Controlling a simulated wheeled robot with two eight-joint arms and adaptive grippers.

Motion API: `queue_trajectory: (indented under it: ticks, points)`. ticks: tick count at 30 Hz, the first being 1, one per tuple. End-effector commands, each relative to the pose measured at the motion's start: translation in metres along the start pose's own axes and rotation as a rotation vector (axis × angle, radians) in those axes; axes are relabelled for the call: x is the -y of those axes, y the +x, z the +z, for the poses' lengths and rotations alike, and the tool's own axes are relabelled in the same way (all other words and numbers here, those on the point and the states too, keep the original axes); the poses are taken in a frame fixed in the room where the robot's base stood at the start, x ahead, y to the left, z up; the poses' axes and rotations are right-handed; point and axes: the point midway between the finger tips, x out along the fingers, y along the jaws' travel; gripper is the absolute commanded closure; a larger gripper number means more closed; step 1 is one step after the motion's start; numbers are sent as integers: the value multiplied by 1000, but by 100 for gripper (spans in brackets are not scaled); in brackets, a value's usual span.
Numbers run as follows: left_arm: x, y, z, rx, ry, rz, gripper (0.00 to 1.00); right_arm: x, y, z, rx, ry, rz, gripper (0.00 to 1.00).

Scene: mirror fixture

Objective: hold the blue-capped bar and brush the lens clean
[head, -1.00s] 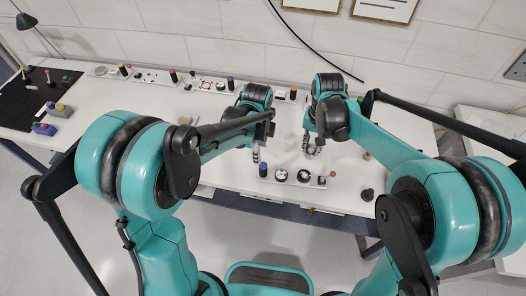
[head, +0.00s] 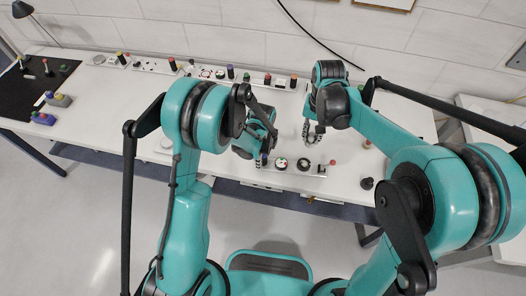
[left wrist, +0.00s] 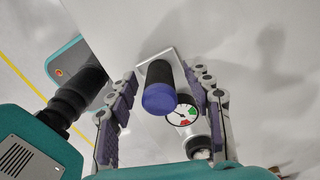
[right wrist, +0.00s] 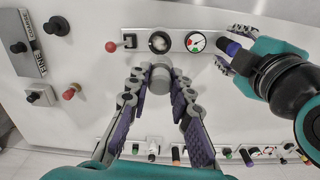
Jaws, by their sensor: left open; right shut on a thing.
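The white bar (head: 290,176) lies near the table's front edge. It also shows in the right wrist view (right wrist: 182,31), with a blue-capped post (right wrist: 232,48), a gauge (right wrist: 195,42), a dark-ringed round lens (right wrist: 160,42) and a red-knobbed lever (right wrist: 112,46). My left gripper (left wrist: 160,103) is open, its fingers on either side of the blue-capped post (left wrist: 159,92); contact is unclear. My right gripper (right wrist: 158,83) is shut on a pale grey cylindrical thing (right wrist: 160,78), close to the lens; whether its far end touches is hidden.
Several coloured posts and gauges stand along the table's back, including a purple one (head: 230,72). A black mat (head: 38,85) lies far left. A dark knob (head: 367,183) stands right of the bar. The left part of the white table (head: 115,100) has free room.

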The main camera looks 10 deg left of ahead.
Motion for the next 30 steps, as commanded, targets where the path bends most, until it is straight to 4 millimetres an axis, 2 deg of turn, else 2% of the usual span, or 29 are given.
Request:
queue_trajectory:
  ticks: [11,15,17,30]
  points:
    - [0,6,0,0,0,0,49,0,0,0,0,0,0,100]
    - [0,6,0,0,0,0,86,0,0,0,0,0,0,100]
    - [0,6,0,0,0,0,100,0,0,0,0,0,0,100]
    - [0,6,0,0,-1,0,100,0,0,0,0,0,0,100]
